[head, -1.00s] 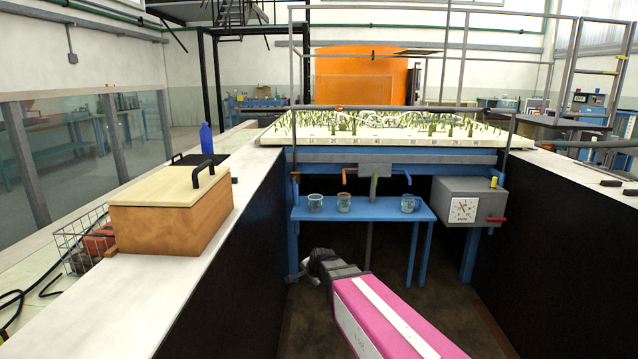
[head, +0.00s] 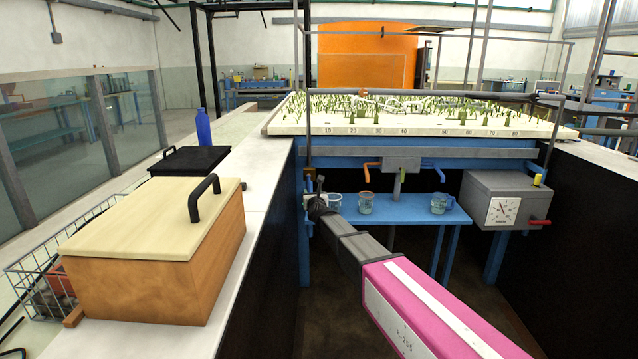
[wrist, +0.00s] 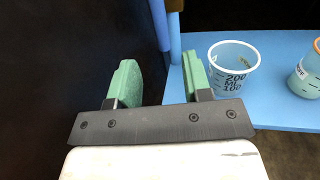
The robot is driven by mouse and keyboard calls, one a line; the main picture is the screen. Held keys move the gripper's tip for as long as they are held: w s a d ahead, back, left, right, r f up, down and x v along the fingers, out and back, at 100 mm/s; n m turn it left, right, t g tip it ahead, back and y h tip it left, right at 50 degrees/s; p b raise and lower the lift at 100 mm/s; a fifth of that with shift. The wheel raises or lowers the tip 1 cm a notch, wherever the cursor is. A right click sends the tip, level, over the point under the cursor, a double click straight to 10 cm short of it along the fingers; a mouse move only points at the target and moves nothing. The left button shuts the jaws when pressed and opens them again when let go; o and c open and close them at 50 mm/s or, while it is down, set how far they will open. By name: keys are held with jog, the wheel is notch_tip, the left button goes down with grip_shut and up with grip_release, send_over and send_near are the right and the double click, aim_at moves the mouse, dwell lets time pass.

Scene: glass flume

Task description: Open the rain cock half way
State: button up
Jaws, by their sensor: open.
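No label for the rain cock is readable, so I cannot tell which handle it is. In the head view an orange lever (head: 369,166) and a blue lever (head: 434,167) stick out either side of a grey box under the model's front edge. A thin upright pipe (head: 307,130) runs down at the model's left front corner; my gripper (head: 314,190) is in front of its lower part and hides any handle there. In the wrist view my gripper (wrist: 162,82) is open, its green pads apart with nothing between them. A small brown part (wrist: 174,5) shows beyond them at the top edge.
Several measuring beakers stand on the blue shelf (head: 405,212); one beaker (wrist: 232,68) is close right of my gripper. A dark wall is close on the left. A grey box with a dial (head: 508,200) and red lever (head: 540,222) is at right. A wooden box (head: 150,260) sits on the left ledge.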

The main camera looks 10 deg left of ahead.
aim_at(309, 185)
jog(key=x, duration=1)
jog(key=shift+w+a+f, duration=0.1)
jog(key=shift+w, duration=0.2)
grip_shut()
